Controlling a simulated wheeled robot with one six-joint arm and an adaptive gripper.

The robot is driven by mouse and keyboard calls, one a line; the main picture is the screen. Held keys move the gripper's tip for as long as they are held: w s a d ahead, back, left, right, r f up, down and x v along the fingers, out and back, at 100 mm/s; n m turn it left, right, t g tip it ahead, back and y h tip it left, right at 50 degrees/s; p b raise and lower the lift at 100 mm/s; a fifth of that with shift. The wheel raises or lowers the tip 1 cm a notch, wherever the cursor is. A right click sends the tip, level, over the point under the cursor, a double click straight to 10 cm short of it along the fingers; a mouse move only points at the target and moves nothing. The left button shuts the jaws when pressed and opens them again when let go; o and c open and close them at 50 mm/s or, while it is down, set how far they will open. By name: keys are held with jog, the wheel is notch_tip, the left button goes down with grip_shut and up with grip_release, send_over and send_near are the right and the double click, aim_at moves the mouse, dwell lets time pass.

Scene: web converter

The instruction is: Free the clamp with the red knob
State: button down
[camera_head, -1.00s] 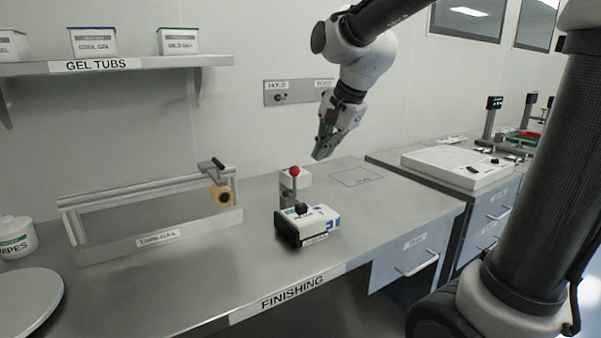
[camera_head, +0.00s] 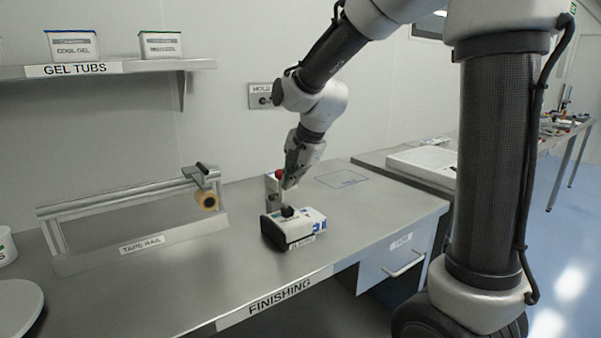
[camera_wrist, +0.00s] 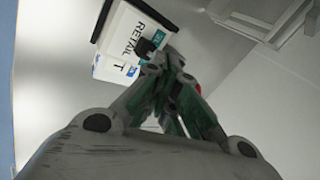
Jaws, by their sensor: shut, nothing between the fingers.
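The clamp's red knob (camera_head: 279,174) stands at the top of its lever above the bench, partly hidden by my gripper (camera_head: 288,184). My gripper points down, its fingertips right beside the lever just below the knob; whether they touch cannot be told. The fingers are shut and empty. In the wrist view only a sliver of red (camera_wrist: 198,89) shows behind the fingers. The clamp's black pad (camera_head: 287,211) sits on top of a white carton (camera_head: 308,225) with a black end. The carton also shows in the wrist view (camera_wrist: 122,32), lettered "RETAIL".
A tape rail (camera_head: 140,245) with a tape roll (camera_head: 208,201) stands to the left. A marked rectangle (camera_head: 342,180) lies bare on the bench at the right. A shelf (camera_head: 120,68) with gel tubs hangs on the wall. The bench front is clear.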

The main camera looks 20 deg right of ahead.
jog(key=shift+w+a+r, duration=0.1)
jog(key=shift+w+a, duration=0.15)
jog(key=shift+w, duration=0.2)
jog(key=shift+w+a+r, duration=0.1)
jog(key=shift+w+a, duration=0.1)
jog(key=shift+w, duration=0.25)
jog(key=shift+w, duration=0.1)
jog(key=shift+w+a+r+g, duration=0.1)
jog(key=shift+w+r+g, duration=0.15)
jog(key=shift+r+g, duration=0.05)
